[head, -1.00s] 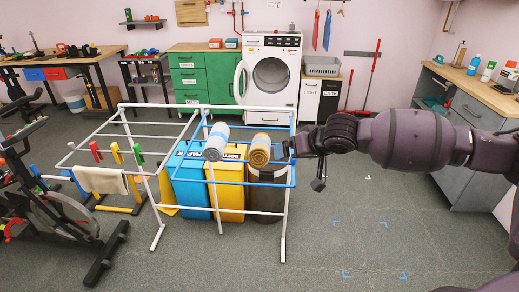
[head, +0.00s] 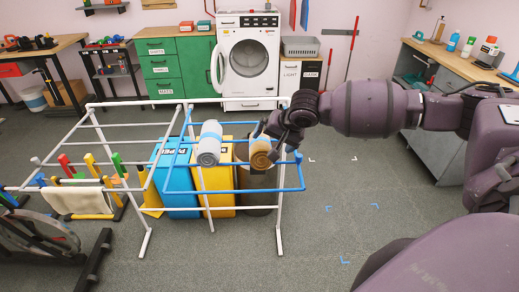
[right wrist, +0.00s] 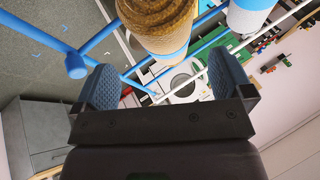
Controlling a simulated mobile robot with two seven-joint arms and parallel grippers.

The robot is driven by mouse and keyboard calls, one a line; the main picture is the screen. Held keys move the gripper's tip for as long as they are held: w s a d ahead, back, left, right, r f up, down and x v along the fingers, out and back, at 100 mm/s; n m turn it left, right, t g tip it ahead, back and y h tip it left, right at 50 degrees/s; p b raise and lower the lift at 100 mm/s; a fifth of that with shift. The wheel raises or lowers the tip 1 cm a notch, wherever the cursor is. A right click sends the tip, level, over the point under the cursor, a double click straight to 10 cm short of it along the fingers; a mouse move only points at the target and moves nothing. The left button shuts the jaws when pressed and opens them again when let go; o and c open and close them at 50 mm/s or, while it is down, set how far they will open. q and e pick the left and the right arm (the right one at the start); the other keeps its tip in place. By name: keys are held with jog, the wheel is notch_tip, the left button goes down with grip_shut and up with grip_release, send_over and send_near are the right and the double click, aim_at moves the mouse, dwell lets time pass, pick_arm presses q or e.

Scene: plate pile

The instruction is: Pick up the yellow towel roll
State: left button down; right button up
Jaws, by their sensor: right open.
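The yellow towel roll (head: 260,153), a brownish-yellow roll, lies on the blue bars of the drying rack (head: 226,166). It also shows at the top of the right wrist view (right wrist: 158,22). My right gripper (head: 268,132) is at the roll's right side in the head view, partly in front of it. In the right wrist view its two blue-padded fingers (right wrist: 167,88) are apart with nothing between them, and the roll is ahead of them. My left gripper is not in view.
A light blue and white towel roll (head: 209,144) lies on the rack to the left of the yellow one. Blue and yellow bins (head: 179,183) and a dark bin (head: 257,190) stand under the rack. A washing machine (head: 248,60) is behind.

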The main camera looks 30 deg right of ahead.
aim_at(265, 143)
jog(key=shift+w+r+x, duration=0.1)
jog(key=shift+w+x, duration=0.05)
jog(key=shift+x, duration=1.45)
jog(key=shift+w+r+x, duration=0.15)
jog(key=shift+w+x, duration=0.05)
jog(key=shift+x, duration=1.45)
jog(key=c, duration=1.2)
jog(key=shift+r, duration=0.15)
